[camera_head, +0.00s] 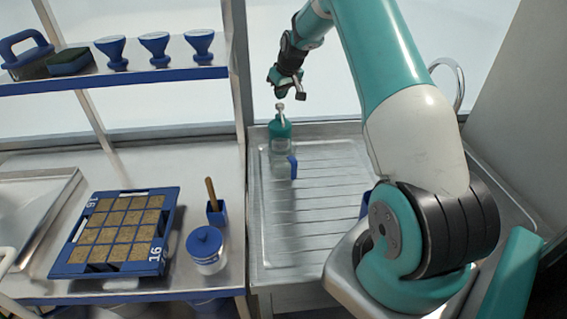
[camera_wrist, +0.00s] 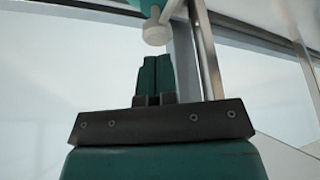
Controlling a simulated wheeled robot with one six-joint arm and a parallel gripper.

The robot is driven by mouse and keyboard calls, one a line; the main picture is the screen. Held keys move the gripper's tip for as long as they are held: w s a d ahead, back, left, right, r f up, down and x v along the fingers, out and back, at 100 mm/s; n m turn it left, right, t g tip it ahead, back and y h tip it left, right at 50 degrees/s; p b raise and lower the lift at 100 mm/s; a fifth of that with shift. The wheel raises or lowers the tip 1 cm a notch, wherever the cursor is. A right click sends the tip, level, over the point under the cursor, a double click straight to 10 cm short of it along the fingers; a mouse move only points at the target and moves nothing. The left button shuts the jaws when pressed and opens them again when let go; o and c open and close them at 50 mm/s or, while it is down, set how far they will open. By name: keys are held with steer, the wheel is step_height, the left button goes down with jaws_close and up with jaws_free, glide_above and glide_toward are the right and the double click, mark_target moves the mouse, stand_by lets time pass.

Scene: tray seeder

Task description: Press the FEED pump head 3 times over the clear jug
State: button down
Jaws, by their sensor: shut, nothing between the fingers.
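The FEED pump bottle is teal (camera_head: 280,128), with a pale pump head (camera_head: 280,108) on top, and stands at the back of the ribbed drainer. The clear jug (camera_head: 280,168) with a blue handle stands just in front of it, looking close to or under the spout. My gripper (camera_head: 281,93) hangs above the pump head, apparently with a small gap. In the wrist view my gripper (camera_wrist: 156,58) shows two teal fingers shut together and empty. The pale pump head (camera_wrist: 155,33) appears just past the fingertips. Any label on the bottle is too small to read.
A blue seed tray (camera_head: 122,268), a white pot with a blue lid (camera_head: 205,247) and a blue holder with a wooden-handled tool (camera_head: 216,212) stand left. A shelf (camera_head: 170,73) holds blue funnels. The drainer (camera_head: 320,215) is clear in front of the jug.

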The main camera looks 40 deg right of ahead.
mark_target(280, 104)
steer(key=shift+f, duration=0.15)
steer(key=shift+f+b, duration=1.05)
steer(key=shift+f, duration=0.45)
steer(key=shift+r+p, duration=0.85)
steer(key=shift+r, duration=0.7)
steer(key=shift+f, duration=0.2)
